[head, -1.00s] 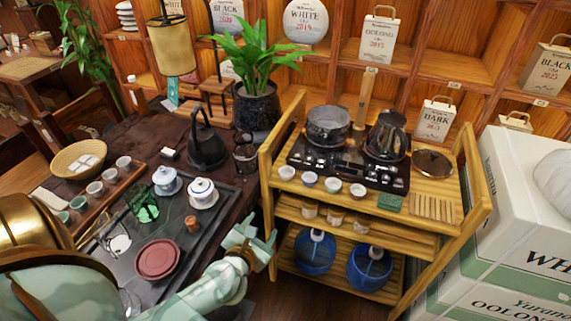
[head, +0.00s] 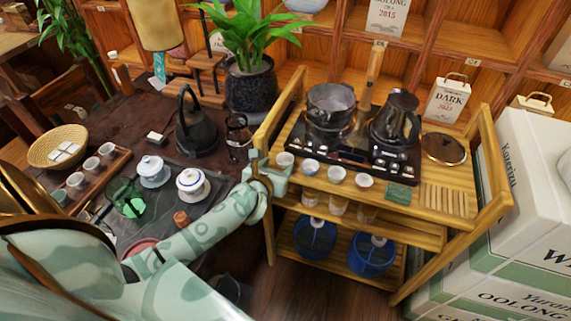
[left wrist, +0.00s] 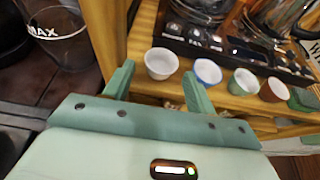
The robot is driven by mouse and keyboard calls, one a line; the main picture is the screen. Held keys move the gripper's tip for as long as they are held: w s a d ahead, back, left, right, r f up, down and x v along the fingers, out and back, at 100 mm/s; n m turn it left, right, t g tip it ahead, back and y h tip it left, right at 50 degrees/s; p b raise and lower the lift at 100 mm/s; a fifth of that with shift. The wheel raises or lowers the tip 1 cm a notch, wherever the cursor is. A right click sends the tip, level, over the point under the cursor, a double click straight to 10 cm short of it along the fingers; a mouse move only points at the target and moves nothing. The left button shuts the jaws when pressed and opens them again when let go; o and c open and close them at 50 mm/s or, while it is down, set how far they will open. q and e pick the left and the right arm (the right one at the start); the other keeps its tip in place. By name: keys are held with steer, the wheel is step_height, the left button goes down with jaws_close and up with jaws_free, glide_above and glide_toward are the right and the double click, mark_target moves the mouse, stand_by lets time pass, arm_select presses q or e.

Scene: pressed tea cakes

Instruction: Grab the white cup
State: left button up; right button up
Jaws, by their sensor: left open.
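A small white cup (head: 285,159) stands upright at the left end of a row of cups on the cart's top shelf. In the left wrist view the white cup (left wrist: 162,62) shows just beyond and between my finger tips. My left gripper (head: 268,170) is open and empty at the cart's front left edge, close to this cup. In the left wrist view the open left gripper (left wrist: 158,74) has one finger on each side of the cup's line; I cannot tell whether it touches. My right gripper is not in view.
A blue-rimmed cup (left wrist: 208,73) and other small cups stand right of it. The black cooktop (head: 345,150) with a glass pot (head: 330,105) and a kettle (head: 397,118) lies behind. A glass pitcher (left wrist: 58,35) stands left, past the cart's wooden post (left wrist: 103,35).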

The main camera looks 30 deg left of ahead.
mark_target(287, 156)
arm_select(q)
steer(key=b+x, duration=0.1)
steer(key=x, duration=0.4)
steer(key=shift+w+d+f+b, duration=0.1)
steer(key=shift+d+f+b, duration=0.1)
steer(key=shift+b, duration=0.2)
steer(key=shift+r, duration=0.1)
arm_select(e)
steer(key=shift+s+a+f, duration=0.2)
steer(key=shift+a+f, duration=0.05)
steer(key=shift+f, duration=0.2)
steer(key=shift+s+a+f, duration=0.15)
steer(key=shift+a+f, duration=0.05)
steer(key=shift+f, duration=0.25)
arm_select(q)
steer(key=c, duration=0.7)
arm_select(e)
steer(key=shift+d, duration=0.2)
